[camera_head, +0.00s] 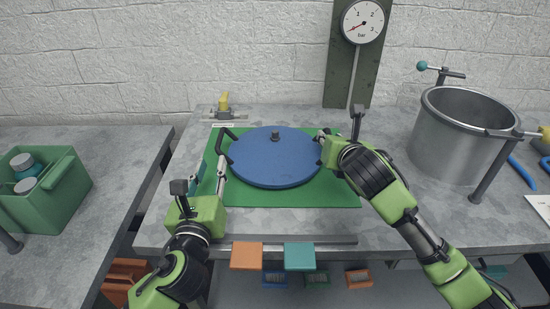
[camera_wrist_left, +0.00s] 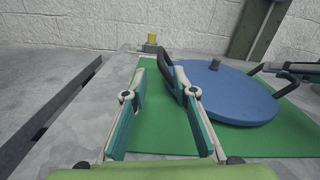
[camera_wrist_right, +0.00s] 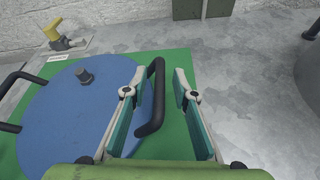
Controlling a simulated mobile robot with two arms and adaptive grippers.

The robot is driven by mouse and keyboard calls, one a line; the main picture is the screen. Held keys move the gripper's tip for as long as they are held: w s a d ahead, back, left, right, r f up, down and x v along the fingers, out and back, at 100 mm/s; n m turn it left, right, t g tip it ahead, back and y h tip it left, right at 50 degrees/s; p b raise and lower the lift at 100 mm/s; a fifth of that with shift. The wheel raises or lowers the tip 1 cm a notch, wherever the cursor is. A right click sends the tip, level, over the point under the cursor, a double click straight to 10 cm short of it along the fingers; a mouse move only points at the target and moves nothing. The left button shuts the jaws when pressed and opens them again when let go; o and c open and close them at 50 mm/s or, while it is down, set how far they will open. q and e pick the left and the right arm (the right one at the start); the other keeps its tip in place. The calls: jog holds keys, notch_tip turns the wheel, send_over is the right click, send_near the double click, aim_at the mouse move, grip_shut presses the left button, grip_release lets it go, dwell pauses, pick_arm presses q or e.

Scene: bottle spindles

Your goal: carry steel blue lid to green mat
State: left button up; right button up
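The steel blue lid (camera_head: 275,160) is a round disc with a dark centre knob and a dark handle on each side. It lies flat over the green mat (camera_head: 340,197), which shows around it. My left gripper (camera_head: 211,172) is at the lid's left side; in the left wrist view its fingers (camera_wrist_left: 163,82) are spread, with the left handle (camera_wrist_left: 166,68) close to the right finger. My right gripper (camera_head: 324,141) is at the right side; in the right wrist view its spread fingers (camera_wrist_right: 158,82) have the right handle (camera_wrist_right: 157,97) between them, without visible closing.
A steel pot (camera_head: 455,140) with clamps stands open at the right of the table. A pressure gauge (camera_head: 362,21) is on the back wall. A yellow-handled valve (camera_head: 224,102) is behind the mat. A green crate (camera_head: 65,195) with bottles stands on the left table, across a gap.

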jog(key=v, duration=1.1)
jog(key=shift+s, duration=0.25)
jog(key=shift+r, duration=0.15)
